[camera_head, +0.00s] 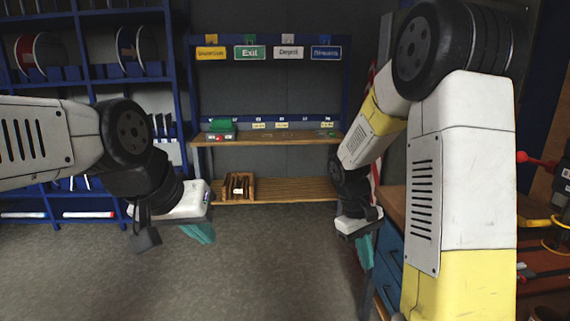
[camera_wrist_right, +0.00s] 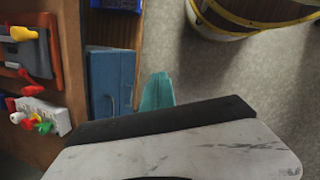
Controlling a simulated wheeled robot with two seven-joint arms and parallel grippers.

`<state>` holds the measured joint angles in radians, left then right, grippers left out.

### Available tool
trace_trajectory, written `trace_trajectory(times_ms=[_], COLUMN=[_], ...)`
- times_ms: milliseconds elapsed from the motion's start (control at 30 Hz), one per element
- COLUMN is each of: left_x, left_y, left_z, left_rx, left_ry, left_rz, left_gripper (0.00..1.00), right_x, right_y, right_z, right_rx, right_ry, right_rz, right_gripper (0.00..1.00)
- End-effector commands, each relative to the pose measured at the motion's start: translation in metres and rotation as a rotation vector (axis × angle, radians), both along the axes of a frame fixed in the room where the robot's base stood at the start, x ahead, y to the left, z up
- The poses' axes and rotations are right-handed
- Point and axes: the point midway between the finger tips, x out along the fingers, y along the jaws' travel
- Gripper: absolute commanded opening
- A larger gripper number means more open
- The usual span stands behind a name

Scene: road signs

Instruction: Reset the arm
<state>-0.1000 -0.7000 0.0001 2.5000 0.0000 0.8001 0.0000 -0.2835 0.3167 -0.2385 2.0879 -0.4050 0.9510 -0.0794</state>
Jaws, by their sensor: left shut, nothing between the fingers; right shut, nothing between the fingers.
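My left gripper (camera_head: 203,233) has teal fingers and hangs low at the left of the head view, over the grey floor. Its fingers are shut and empty. My right gripper (camera_head: 365,250) hangs right of the middle, beside the blue drawer cabinet. Its teal fingers are shut and empty. In the right wrist view, the right gripper's fingers (camera_wrist_right: 157,92) show above the floor, just right of the blue cabinet. Both grippers are apart from the shelves.
A rack with wooden shelves (camera_head: 280,138) and hanging signs such as Exit (camera_head: 250,52) stands at the back. A small wooden box (camera_head: 238,187) sits on its lower shelf. A blue drawer cabinet (camera_head: 390,250) and workbench are close at right. The middle floor (camera_head: 280,260) is clear.

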Motion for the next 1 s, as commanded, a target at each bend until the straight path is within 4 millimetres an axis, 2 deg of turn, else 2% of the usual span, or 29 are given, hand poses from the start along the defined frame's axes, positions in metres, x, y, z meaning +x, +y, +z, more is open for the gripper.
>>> trace_trajectory(times_ms=[33,200,500,600,733,1000], left_x=[0.0,0.0,0.0,0.0,0.0,0.0], left_y=[0.0,0.0,0.0,0.0,0.0,0.0], left_z=[0.0,0.0,0.0,0.0,0.0,0.0], left_rx=[0.0,0.0,0.0,0.0,0.0,0.0], left_ry=[0.0,0.0,0.0,0.0,0.0,0.0], left_rz=[0.0,0.0,0.0,0.0,0.0,0.0], left_gripper=[0.0,0.0,0.0,0.0,0.0,0.0], right_x=[-0.007,-0.035,-0.096,-0.114,-0.13,-0.139], right_y=[0.004,0.02,0.045,0.052,0.057,0.061], right_z=[0.019,0.072,0.145,0.16,0.171,0.175], right_rx=[0.047,0.189,0.4,0.451,0.493,0.515], right_ry=[-0.053,-0.214,-0.497,-0.575,-0.644,-0.681], right_rz=[-0.029,-0.117,-0.241,-0.268,-0.293,-0.306], right_gripper=[0.0,0.0,0.0,0.0,0.0,0.0])
